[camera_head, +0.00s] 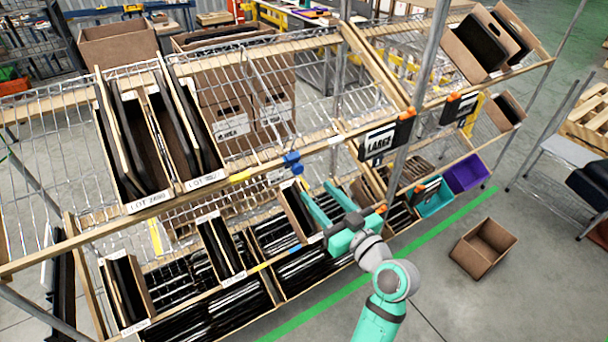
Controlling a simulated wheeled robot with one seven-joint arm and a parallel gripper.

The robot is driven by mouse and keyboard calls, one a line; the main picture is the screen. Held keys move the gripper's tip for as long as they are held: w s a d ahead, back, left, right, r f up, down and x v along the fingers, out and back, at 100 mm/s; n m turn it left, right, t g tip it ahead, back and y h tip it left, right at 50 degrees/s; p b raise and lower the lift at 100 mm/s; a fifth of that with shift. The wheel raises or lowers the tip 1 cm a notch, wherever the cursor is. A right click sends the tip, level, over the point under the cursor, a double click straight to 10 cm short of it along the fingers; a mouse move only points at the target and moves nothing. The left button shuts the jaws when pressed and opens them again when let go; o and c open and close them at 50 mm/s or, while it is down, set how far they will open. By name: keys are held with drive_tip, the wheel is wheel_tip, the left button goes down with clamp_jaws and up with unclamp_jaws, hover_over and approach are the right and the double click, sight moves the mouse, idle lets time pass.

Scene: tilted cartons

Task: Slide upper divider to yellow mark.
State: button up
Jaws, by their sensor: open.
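The upper divider (292,162) shows as a blue block on the front rail of the upper tilted shelf, with thin wire bars running back behind it.
Tilted cartons with black contents (180,150) stand left on the upper shelf. A lower-shelf carton (296,213) appears close beside my gripper. A metal post (410,110) and hanging sign (378,143) stand to the right. An empty carton (483,248) lies on the floor.

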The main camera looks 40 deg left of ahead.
sight(299, 170)
drive_tip(key=x, duration=0.9)
drive_tip(key=shift+w, duration=0.2)
drive_tip(key=shift+d, duration=0.1)
clamp_jaws()
